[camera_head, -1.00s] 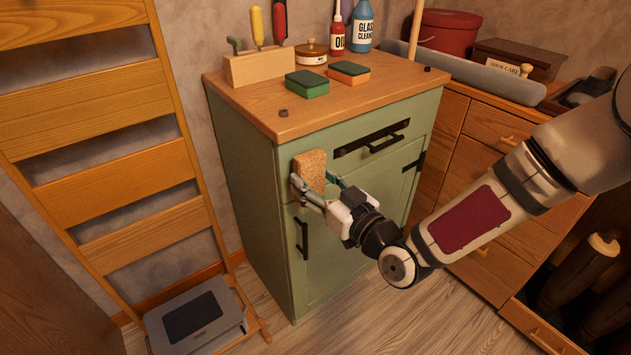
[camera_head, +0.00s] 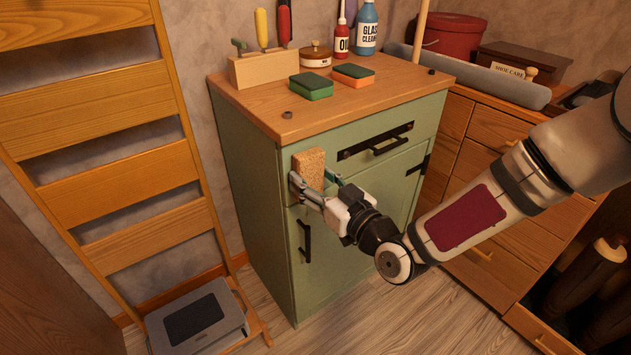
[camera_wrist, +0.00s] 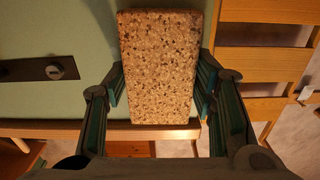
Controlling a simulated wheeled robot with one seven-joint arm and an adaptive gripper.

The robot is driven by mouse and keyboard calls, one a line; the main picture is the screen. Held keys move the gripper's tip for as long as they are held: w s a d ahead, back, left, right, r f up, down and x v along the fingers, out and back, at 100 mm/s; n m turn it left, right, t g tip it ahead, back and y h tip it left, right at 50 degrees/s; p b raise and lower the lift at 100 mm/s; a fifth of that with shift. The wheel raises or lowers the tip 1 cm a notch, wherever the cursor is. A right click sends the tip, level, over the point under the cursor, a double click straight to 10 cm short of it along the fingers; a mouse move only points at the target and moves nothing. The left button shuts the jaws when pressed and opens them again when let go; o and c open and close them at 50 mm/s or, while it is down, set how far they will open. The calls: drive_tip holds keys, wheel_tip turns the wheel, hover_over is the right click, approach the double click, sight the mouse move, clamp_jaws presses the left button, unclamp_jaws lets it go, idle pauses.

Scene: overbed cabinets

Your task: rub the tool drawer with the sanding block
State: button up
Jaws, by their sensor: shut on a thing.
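The tool drawer (camera_head: 365,165) is the green top drawer of the cabinet, with a black handle (camera_head: 390,145) and dark plate; it looks closed. My gripper (camera_head: 312,188) is shut on the sanding block (camera_head: 309,168), a speckled tan-brown block held upright at the left end of the drawer front. In the wrist view the block (camera_wrist: 158,65) sits between both fingers, with the green drawer face (camera_wrist: 45,35) behind it and the dark plate to the left. The block is at or very close to the drawer face; I cannot tell whether they touch.
A black door handle (camera_head: 304,240) is below the gripper. A wooden ladder-like rack (camera_head: 120,200) stands left, and wooden drawers (camera_head: 500,130) stand right.

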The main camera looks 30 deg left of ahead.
drive_tip(key=shift+a, duration=0.15)
drive_tip(key=shift+w, duration=0.15)
drive_tip(key=w, duration=0.1)
drive_tip(key=w+d+b, duration=0.1)
drive_tip(key=w, duration=0.1)
drive_tip(key=shift+w+d, duration=0.25)
drive_tip(key=shift+b, duration=0.3)
drive_tip(key=shift+s+a+r+b, duration=0.1)
drive_tip(key=shift+s+a+b, duration=0.35)
drive_tip(key=shift+s, duration=0.5)
drive_tip(key=shift+s+a+b, duration=0.2)
drive_tip(key=shift+s+a, duration=0.35)
drive_tip(key=shift+s, duration=0.4)
drive_tip(key=shift+c, duration=0.5)
drive_tip(key=shift+b+v, duration=0.55)
drive_tip(key=shift+v, duration=2.5)
drive_tip(key=shift+w+d, duration=0.1)
